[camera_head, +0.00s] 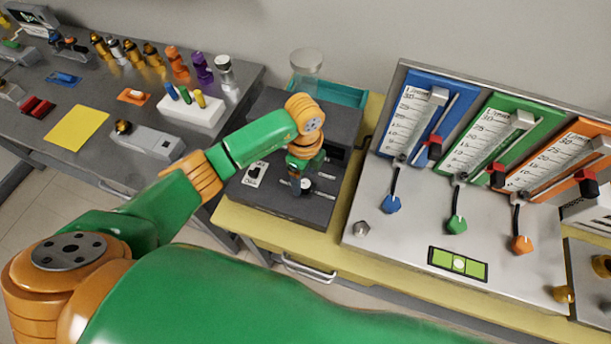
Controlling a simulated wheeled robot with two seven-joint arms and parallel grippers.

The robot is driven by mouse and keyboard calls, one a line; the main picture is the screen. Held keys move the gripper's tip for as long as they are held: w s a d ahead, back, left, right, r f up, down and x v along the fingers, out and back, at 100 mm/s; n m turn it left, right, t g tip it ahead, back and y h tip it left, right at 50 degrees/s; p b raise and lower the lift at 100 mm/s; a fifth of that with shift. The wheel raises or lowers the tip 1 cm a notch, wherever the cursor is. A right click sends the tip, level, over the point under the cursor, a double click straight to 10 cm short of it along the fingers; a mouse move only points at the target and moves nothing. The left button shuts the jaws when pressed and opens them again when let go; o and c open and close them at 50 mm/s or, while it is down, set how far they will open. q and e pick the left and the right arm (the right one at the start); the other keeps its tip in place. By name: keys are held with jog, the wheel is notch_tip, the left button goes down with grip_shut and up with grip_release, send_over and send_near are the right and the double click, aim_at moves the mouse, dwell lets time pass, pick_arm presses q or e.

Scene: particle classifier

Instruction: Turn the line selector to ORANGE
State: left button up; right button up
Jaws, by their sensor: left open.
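My left gripper (303,187) points down over the dark grey box (270,207) on the yellow bench. It is open, with its fingers around or just above a small dark round knob; I cannot tell if they touch it. No readable "line selector" or "ORANGE" lettering shows. The metal panel (400,235) at right has blue, green and orange scale columns, with a blue knob (391,204), a green knob (457,225) and an orange knob (521,244) below. My right gripper is out of view.
A glass jar (306,68) and a teal tray (345,94) stand behind the dark box. The grey table (95,125) at left holds several small bottles, a white vial rack (190,112) and a yellow sheet (77,128). A green level display (458,264) is on the panel.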

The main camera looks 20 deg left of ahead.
aim_at(305, 183)
pick_arm(q)
notch_tip(305, 183, down, 3)
jog(key=shift+d+r, duration=0.1)
jog(key=shift+w+f, duration=0.25)
jog(key=shift+f, duration=0.2)
jog(key=shift+s+r, duration=0.1)
jog(key=shift+s, duration=0.05)
jog(key=c, duration=0.6)
grip_shut()
